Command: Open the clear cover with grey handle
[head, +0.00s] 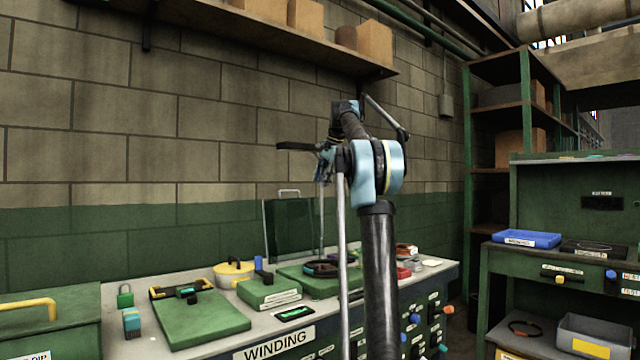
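The clear cover (291,231) is a see-through panel with a thin grey frame. It stands close to upright at the back of the bench, near the wall. Its grey handle (289,191) is at the top edge. A green base (308,284) with dark round parts on it lies in front of the panel's foot. My gripper (298,147) is up in the air above the cover, apart from it. It shows small and side-on, so its finger opening is unclear. My arm hides part of the area right of the cover.
The bench (212,347) is labelled WINDING. It holds a green board (203,322), a green box (268,293), a yellow round container (233,273) and a padlock (125,297). A shelf (235,30) with boxes hangs above. A second green bench (553,262) stands at the right.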

